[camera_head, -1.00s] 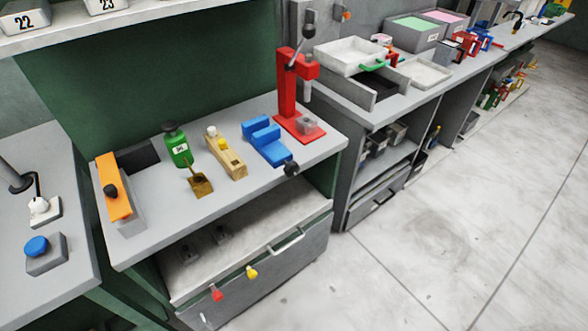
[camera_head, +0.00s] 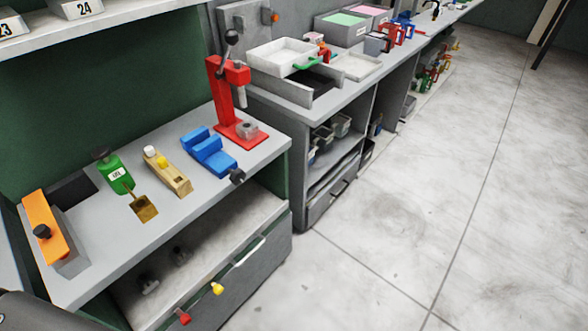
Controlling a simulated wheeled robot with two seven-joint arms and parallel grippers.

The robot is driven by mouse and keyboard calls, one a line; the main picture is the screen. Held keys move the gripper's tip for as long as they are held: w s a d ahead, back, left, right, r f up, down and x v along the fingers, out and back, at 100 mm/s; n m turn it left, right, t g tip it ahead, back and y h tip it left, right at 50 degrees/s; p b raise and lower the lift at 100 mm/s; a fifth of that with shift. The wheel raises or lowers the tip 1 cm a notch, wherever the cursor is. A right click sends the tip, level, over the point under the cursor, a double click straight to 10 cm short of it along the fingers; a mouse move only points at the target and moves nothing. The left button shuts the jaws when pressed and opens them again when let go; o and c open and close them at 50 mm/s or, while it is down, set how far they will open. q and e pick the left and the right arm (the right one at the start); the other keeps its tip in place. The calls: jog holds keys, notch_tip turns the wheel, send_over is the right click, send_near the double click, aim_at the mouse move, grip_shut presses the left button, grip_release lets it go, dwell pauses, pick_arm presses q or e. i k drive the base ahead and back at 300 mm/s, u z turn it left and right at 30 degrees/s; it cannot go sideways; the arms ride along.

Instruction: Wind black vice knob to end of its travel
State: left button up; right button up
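The blue vice (camera_head: 208,152) sits on the grey workbench (camera_head: 112,232), near its front right part. Its black knob (camera_head: 237,176) sticks out at the vice's front, close to the bench's front edge. The gap between the vice's jaws is hard to judge from here. Neither of my grippers is in view. A dark rounded part of my own body shows at the bottom left corner.
A red press (camera_head: 228,100) stands behind the vice. The floor (camera_head: 420,200) at right is clear.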

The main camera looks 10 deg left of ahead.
aim_at(237, 176)
jog(key=z, duration=0.5)
jog(key=i, duration=1.75)
jog(key=u, duration=3.2)
